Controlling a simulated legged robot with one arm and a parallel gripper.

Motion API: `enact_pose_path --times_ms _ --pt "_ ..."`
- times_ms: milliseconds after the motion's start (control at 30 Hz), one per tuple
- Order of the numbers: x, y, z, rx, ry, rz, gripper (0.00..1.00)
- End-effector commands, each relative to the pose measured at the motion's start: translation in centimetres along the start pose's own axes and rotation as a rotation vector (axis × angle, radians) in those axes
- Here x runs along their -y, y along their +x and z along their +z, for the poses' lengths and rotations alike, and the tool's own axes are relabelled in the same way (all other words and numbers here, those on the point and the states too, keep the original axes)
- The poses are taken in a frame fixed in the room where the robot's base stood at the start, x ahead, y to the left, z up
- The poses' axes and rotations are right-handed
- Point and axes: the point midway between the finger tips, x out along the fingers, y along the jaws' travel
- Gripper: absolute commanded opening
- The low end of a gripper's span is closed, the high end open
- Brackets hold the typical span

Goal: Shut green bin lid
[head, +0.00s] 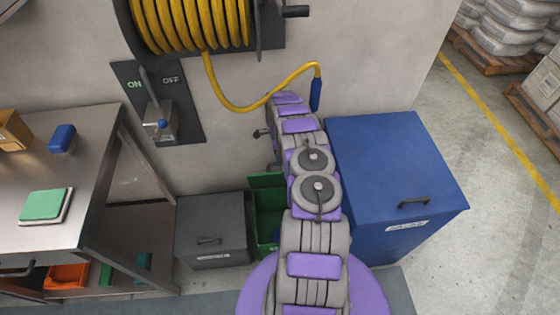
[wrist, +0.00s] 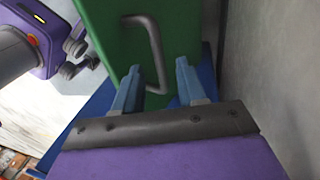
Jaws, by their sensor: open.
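The green bin (head: 268,215) stands on the floor between a grey bin and a blue bin, partly hidden behind my arm. Its lid (head: 265,181) is raised at the back, near the wall, so the bin is open. In the wrist view the green lid (wrist: 112,45) fills the upper middle, with a dark bent handle (wrist: 152,38) on it. My gripper (wrist: 159,66) is open, its two blue fingers on either side of the handle's lower part. I cannot tell whether they touch it. In the head view my arm hides the gripper.
The closed grey bin (head: 212,225) is close on the left and the closed blue bin (head: 385,160) on the right. The wall (head: 375,60) is close behind, with a yellow hose reel (head: 190,22). A metal workbench (head: 85,170) stands at left. Open floor lies right.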

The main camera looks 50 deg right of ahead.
Motion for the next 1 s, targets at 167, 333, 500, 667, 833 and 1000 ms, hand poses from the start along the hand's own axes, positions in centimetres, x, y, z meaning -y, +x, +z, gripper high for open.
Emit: enact_pose_path --times_ms 167,333,500,667,833,1000 --pt "0.3 1.6 -0.2 0.005 -0.001 0.003 0.4" --pt "0.6 2.0 -0.4 0.009 -0.002 0.003 0.4" --pt "0.5 1.9 -0.4 0.007 -0.002 0.003 0.39" --pt "0.2 1.7 -0.1 0.003 -0.002 0.001 0.24" --pt "0.2 1.7 -0.1 0.003 -0.002 0.001 0.08" --pt "0.5 1.9 -0.3 0.007 -0.002 0.003 0.0"
